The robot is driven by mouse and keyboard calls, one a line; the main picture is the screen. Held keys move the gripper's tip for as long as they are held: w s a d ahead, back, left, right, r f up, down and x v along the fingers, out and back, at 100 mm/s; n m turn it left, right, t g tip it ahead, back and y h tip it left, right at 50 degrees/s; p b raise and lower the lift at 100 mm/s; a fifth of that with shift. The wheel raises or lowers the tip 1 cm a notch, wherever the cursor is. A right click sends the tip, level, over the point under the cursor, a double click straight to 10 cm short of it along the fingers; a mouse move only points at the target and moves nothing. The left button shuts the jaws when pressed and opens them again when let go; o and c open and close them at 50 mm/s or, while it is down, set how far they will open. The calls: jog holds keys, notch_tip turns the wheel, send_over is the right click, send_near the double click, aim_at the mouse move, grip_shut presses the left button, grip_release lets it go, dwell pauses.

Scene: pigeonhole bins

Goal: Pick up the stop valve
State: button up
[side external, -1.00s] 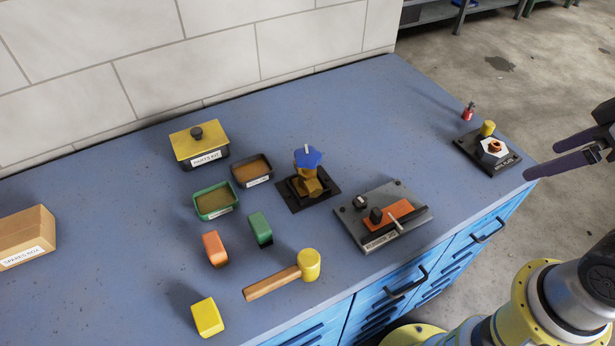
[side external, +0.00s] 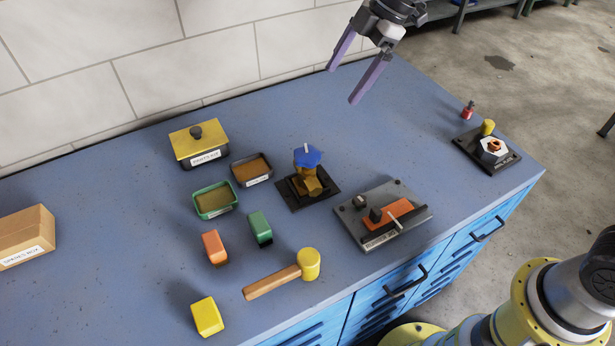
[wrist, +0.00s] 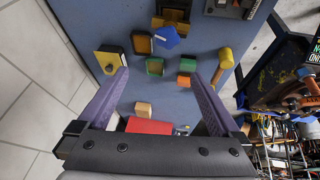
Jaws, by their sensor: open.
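The stop valve (side external: 308,178) is a brass body with a blue handle, standing on a dark square base on the bench. It also shows near the top of the wrist view, with its blue handle (wrist: 168,38) most visible. My gripper (side external: 343,84) is open and empty, high above the back of the bench. In the side view it is up and to the right of the valve, well apart from it. In the wrist view, the open fingers (wrist: 158,74) point toward the bench, with the valve beyond their tips.
Left of the valve are a black tray (side external: 252,170), a green bin (side external: 214,212) and a yellow-lidded box (side external: 195,142). A grey fixture plate (side external: 353,226) stands at its right. Blocks and a mallet (side external: 280,280) lie in front. A tiled wall (side external: 190,50) backs the bench.

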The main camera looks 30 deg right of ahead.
jog(key=g, duration=0.1)
send_near(307, 153)
jog(key=shift+g, duration=0.5)
jog(key=x, duration=0.7)
jog(key=shift+w+a+f, duration=0.1)
jog(key=shift+f, duration=0.1)
jog(key=shift+w+x, duration=0.1)
jog(key=shift+x, duration=1.35)
jog(key=shift+w+x, duration=0.15)
jog(key=shift+x, duration=1.25)
grip_shut()
jog(key=shift+r, duration=0.1)
